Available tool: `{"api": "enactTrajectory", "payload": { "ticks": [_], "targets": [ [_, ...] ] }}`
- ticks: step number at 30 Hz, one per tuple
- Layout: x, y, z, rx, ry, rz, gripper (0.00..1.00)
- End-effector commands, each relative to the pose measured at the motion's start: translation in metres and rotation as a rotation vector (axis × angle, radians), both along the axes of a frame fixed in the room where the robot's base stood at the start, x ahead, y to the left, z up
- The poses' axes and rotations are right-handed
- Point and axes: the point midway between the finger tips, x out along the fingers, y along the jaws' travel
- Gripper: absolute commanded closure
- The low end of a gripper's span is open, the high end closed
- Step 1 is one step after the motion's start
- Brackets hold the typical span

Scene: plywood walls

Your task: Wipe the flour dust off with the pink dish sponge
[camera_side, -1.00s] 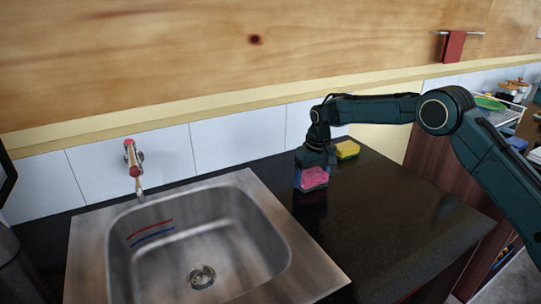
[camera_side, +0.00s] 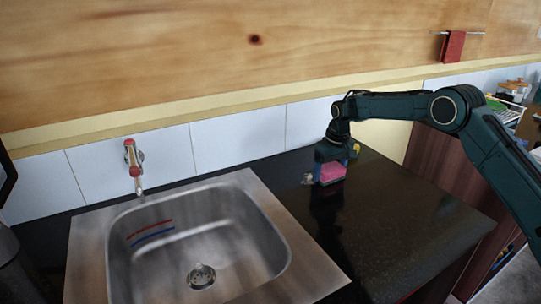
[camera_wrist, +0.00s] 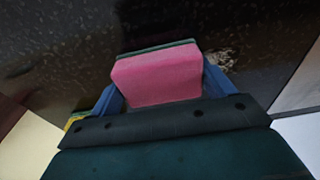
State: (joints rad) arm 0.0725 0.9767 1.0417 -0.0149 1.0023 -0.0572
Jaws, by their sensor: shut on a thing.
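The pink dish sponge (camera_side: 332,173) with a dark green layer is held in my gripper (camera_side: 330,165), low over the black counter right of the sink. I cannot tell for sure whether it touches the counter. In the wrist view the sponge (camera_wrist: 157,77) sits between the two blue fingers of my gripper (camera_wrist: 160,85). The flour dust (camera_side: 308,179) is a small pale patch just left of the sponge in the side view. In the wrist view the dust (camera_wrist: 222,60) shows as a speckled patch beside the right finger. Any dust under the sponge is hidden.
A yellow sponge (camera_side: 355,149) stands just behind my gripper, mostly hidden. The steel sink (camera_side: 90,240) with its tap (camera_side: 135,165) lies to the left. The tiled wall (camera_side: 240,135) bounds the back. The counter's front right (camera_side: 400,220) is clear.

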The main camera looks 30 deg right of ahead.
Motion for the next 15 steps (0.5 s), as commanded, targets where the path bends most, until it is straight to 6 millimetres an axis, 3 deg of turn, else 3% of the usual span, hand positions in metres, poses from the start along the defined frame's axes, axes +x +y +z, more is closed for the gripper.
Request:
{"api": "enactTrajectory", "payload": {
  "ticks": [15],
  "targets": [
    [-0.001, 0.050, -0.001, 0.001, 0.003, 0.004, 0.44]
  ]
}}
